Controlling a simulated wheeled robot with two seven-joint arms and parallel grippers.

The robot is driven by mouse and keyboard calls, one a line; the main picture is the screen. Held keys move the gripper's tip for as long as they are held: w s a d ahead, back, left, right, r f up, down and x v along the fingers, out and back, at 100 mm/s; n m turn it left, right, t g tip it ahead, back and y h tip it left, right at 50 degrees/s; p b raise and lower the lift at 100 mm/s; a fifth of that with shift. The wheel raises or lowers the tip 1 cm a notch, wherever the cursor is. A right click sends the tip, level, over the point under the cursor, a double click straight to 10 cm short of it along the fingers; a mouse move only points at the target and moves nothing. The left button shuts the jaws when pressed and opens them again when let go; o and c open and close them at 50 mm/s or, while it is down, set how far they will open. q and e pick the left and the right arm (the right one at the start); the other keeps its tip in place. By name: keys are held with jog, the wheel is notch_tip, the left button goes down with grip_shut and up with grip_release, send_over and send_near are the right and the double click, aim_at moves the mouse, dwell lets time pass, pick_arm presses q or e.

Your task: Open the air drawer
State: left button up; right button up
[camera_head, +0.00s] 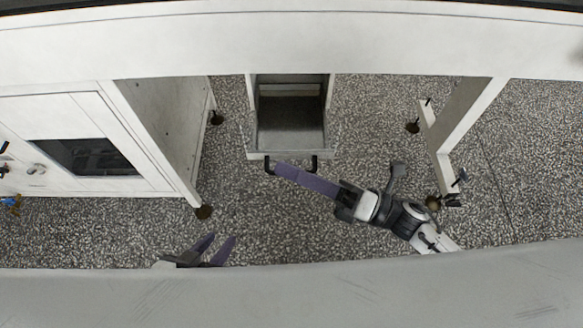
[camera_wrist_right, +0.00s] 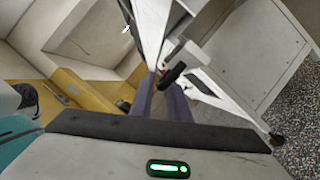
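The air drawer (camera_head: 291,136) is a grey open-topped box that stands pulled out from under the white machine. Its front edge carries a black handle (camera_head: 315,164), whose black end also shows in the right wrist view (camera_wrist_right: 172,75). My right gripper (camera_head: 281,169) has its purple fingertips at the handle, overlapping it in the head view. The fingers hide part of the handle, and I cannot tell whether they are closed on it. My left gripper (camera_head: 221,238) is low at the left, its two purple fingers apart and empty, away from the drawer.
A white cabinet (camera_head: 62,115) with a dark window stands at the left. A white support leg (camera_head: 466,118) with dark feet stands to the right of the drawer. A pale beam (camera_head: 300,295) crosses the bottom.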

jog(key=v, duration=1)
jog(key=shift+b, duration=0.35)
jog(key=shift+s, duration=0.1)
